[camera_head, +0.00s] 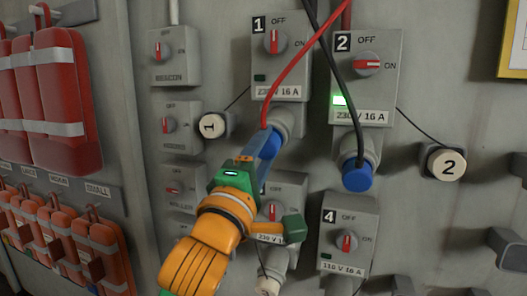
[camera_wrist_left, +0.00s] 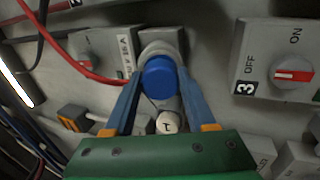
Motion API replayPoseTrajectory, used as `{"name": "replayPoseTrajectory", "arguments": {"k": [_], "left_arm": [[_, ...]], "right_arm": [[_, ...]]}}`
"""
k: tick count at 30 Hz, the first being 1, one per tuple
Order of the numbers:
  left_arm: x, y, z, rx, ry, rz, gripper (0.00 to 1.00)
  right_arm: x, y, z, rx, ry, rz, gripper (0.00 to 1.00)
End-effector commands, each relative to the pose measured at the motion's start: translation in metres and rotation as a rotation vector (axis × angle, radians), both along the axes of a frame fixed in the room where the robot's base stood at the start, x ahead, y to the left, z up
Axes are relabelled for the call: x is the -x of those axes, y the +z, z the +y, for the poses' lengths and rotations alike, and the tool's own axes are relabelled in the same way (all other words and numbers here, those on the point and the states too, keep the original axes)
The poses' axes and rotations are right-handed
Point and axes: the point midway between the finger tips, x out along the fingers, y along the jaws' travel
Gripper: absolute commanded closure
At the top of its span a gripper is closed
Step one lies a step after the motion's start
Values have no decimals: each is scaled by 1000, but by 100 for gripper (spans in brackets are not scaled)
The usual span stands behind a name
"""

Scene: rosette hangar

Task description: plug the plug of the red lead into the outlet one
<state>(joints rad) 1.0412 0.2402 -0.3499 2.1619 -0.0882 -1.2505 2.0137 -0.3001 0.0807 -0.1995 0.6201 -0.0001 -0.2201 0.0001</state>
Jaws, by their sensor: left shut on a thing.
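My left gripper (camera_head: 266,143) reaches up from below, its blue fingers closed on the blue plug (camera_head: 273,141) of the red lead (camera_head: 292,70). The plug is at the mouth of the grey socket of outlet one (camera_head: 281,88); how deep it sits I cannot tell. In the left wrist view the blue plug (camera_wrist_left: 160,78) is between the two fingertips, with the grey socket rim behind it. The outlet one switch (camera_head: 274,41) has its red handle upright at OFF, and its lamp is dark. My right gripper is not in view.
Outlet two (camera_head: 377,89) holds the blue plug of the black lead (camera_head: 357,176); its switch is ON and its lamp glows green. Cap 1 (camera_head: 212,125) hangs left of outlet one, cap 2 (camera_head: 446,163) at the right. Outlet four (camera_head: 347,218) is at the lower right.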

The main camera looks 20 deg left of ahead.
Motion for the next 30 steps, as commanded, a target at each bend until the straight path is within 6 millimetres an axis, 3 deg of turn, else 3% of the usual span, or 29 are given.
{"name": "replayPoseTrajectory", "arguments": {"k": [5, 6, 9, 18, 24, 30], "left_arm": [[-4, 2, 0, 0, 0, 1, 100], [-3, 1, 0, 0, 0, 0, 34], [-3, 1, 0, 0, 0, 0, 9], [-1, -1, 0, 0, -1, -1, 9], [36, -19, 0, 3, -5, -5, 9], [62, -25, 2, -1, -2, -2, 9]], "right_arm": [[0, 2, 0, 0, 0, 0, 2], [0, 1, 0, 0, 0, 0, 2], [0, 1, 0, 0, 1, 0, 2], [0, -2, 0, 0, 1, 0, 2], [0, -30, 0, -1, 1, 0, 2], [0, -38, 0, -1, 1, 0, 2]]}}
